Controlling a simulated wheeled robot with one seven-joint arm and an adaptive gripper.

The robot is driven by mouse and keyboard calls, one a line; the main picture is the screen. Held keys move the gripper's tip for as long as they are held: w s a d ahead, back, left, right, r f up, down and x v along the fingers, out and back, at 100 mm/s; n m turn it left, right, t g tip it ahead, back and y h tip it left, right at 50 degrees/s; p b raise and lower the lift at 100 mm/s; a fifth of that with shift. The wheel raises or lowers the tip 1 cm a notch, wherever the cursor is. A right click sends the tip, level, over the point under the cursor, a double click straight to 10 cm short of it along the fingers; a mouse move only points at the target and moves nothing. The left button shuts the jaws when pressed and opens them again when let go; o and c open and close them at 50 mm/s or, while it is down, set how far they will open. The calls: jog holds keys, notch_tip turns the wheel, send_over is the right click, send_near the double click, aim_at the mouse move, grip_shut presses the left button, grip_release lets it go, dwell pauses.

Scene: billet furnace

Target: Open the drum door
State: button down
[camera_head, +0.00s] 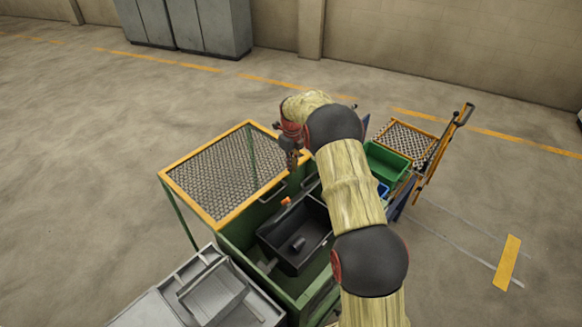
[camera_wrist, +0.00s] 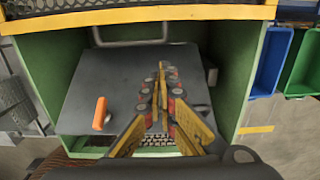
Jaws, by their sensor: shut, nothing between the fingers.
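A green machine housing (camera_head: 226,238) stands in front of me. In the wrist view, a dark grey panel (camera_wrist: 95,80), which looks like the drum door, sits inside the green frame (camera_wrist: 50,70). An orange knob (camera_wrist: 100,112) is on its left side. The knob also shows in the head view (camera_head: 286,201). A grey bar handle (camera_wrist: 130,43) is above the panel. My gripper (camera_wrist: 162,70) is shut and empty, in front of the panel right of the knob. I cannot tell whether it touches. In the head view, my gripper (camera_head: 292,160) is above the housing.
A yellow-framed mesh top (camera_head: 220,172) covers the housing's far left. A black open tray (camera_head: 297,250) is at its front. A grey unit (camera_head: 210,290) stands front left.

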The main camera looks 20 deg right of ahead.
aim_at(288, 200)
jog(key=shift+r, duration=0.1)
dwell(0.7)
notch_tip(288, 200, up, 16)
jog(key=s+d, duration=0.2)
jog(key=d, duration=0.1)
jog(key=s+m+p, duration=0.1)
jog(key=s+p, duration=0.1)
jog(key=s, duration=0.7)
jog(key=s+a+f+t+y+p, duration=0.1)
jog(key=s+a+f, duration=0.3)
jog(key=s+f, duration=0.8)
notch_tip(288, 200, down, 9)
jog(key=w+n+t, duration=0.1)
jog(key=w, duration=0.2)
jog(key=shift+w+a+r, duration=0.25)
jog(key=shift+w+r, duration=0.2)
jog(key=shift+w, duration=0.3)
jog(key=shift+w+a+r, duration=0.2)
jog(key=shift+w+r, duration=0.25)
jog(key=shift+w, duration=0.25)
